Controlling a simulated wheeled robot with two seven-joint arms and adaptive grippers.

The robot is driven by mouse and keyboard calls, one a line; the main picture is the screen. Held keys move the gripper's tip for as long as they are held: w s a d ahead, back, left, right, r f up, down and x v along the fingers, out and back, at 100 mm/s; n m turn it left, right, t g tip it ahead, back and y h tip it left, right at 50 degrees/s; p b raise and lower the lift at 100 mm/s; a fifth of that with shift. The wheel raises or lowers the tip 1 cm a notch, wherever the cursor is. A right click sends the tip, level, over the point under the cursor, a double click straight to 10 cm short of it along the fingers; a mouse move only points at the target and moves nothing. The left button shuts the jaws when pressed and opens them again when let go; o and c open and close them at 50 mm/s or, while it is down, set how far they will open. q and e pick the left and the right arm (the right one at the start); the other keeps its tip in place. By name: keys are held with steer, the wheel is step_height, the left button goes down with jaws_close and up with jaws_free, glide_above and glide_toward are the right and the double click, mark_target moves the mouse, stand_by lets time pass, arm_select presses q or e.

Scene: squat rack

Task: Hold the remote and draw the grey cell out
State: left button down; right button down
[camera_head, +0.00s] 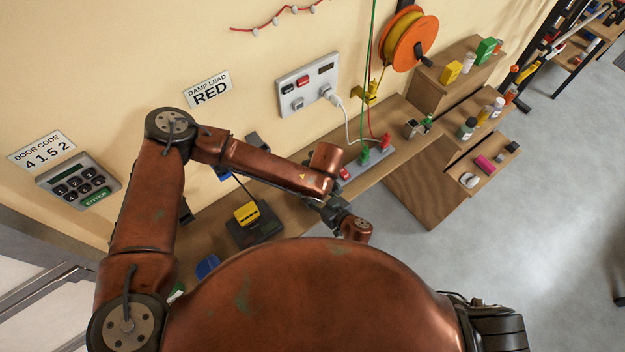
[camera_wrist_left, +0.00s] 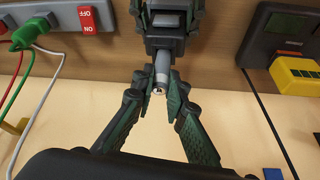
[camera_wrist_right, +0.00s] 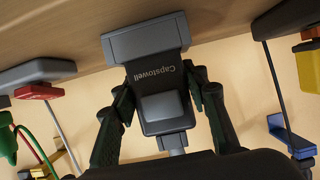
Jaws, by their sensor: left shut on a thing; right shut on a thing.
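The remote (camera_wrist_right: 165,80) is a dark body marked "Capstowell" with a wide lighter grey end. My right gripper (camera_wrist_right: 160,92) is shut on it, one finger on each side. The grey cell (camera_wrist_left: 162,68) is a slim cylinder with a metal tip, seen against the dark remote (camera_wrist_left: 165,20) in the left wrist view. My left gripper (camera_wrist_left: 161,88) is shut on the cell. A grey piece of the cell (camera_wrist_right: 172,142) shows below the remote in the right wrist view. I cannot tell how much of it sits inside. My arm hides both in the head view.
A power strip (camera_head: 372,162) with red and green plugs lies on the wooden wall shelf. A black device with a yellow block (camera_head: 246,214) stands left of my left wrist. Cords hang nearby. Small steps with bottles (camera_head: 465,128) stand to the right.

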arm_select(q)
steer(key=shift+r, duration=0.1)
steer(key=shift+r, duration=3.2)
arm_select(e)
steer(key=c, duration=1.1)
jaws_free()
steer(key=shift+o, duration=0.4)
steer(key=o, duration=0.4)
steer(key=shift+c, duration=0.2)
steer(key=o, duration=0.4)
steer(key=shift+o, duration=0.2)
